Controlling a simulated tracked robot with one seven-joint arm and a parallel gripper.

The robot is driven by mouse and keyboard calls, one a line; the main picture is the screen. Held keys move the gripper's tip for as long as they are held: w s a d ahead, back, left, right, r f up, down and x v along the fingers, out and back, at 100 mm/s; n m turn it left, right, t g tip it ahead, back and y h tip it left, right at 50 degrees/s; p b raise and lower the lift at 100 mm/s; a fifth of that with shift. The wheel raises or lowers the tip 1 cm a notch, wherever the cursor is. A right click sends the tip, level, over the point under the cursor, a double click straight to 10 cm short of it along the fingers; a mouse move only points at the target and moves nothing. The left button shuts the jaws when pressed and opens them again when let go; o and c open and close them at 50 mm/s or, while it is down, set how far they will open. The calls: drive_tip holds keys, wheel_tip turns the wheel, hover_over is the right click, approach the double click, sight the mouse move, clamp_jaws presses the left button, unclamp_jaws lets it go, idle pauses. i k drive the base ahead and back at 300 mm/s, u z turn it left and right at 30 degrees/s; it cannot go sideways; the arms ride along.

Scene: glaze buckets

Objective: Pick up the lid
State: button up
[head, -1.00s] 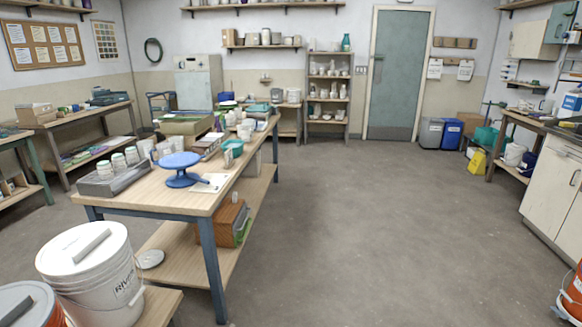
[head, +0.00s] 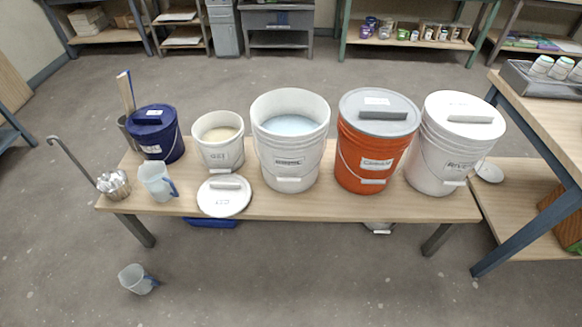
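A round white lid (head: 224,203) with a bar handle and small lettering lies flat on the low wooden bench (head: 330,207), near its front edge. It is in front of a small open white bucket (head: 221,155) holding pale beige glaze. A large open white bucket (head: 288,150) to the right holds pale blue glaze. Lids sit on the others: a grey lid (head: 379,112) on the orange bucket (head: 372,160), a white lid (head: 463,113) on the right white bucket (head: 438,165), and a dark blue lid (head: 152,115) on the small blue bucket (head: 166,142). My gripper is not in view.
A clear jug (head: 157,183) and a cup of light-coloured pieces (head: 113,184) stand left of the lid. Another jug (head: 136,280) is on the floor in front. A tall worktable (head: 540,120) borders the right. The floor before the bench is otherwise mostly clear.

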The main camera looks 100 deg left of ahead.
sight(223, 195)
drive_tip(key=z, duration=0.5)
drive_tip(key=i, duration=0.1)
drive_tip(key=u, duration=2.4)
drive_tip(key=i, duration=0.15)
drive_tip(key=u, duration=2.2)
drive_tip(key=k, duration=0.55)
drive_tip(key=u, duration=0.2)
drive_tip(key=i, duration=1.7)
drive_tip(key=z, duration=0.35)
